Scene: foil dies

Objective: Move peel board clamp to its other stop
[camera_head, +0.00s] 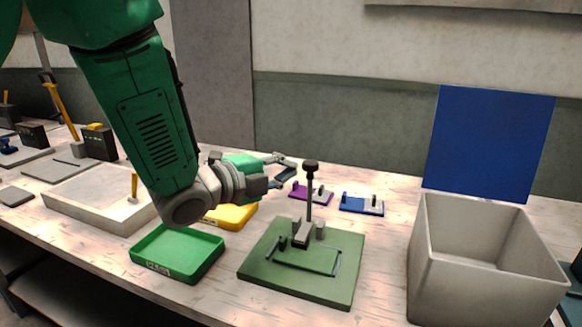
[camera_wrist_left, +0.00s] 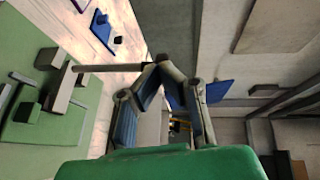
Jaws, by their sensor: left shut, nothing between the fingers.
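The green board (camera_head: 290,278) lies on the bench in the middle of the head view. In the left wrist view the board (camera_wrist_left: 50,140) is at the left, and the lever (camera_wrist_left: 95,68) runs across toward my fingers. My left gripper (camera_head: 290,161) is shut and empty, just left of the knob in the head view. In the left wrist view its fingertips (camera_wrist_left: 158,66) overlap the lever's end; I cannot tell whether they touch it. My right gripper is not in view.
A green tray (camera_head: 178,273) and a yellow tray (camera_head: 240,221) lie left of the board. Small purple (camera_head: 298,194) and blue (camera_head: 352,205) pieces lie behind it. A grey bin (camera_head: 470,250) stands at the right, with a blue panel (camera_head: 490,140) behind. Some bench is clear between board and bin.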

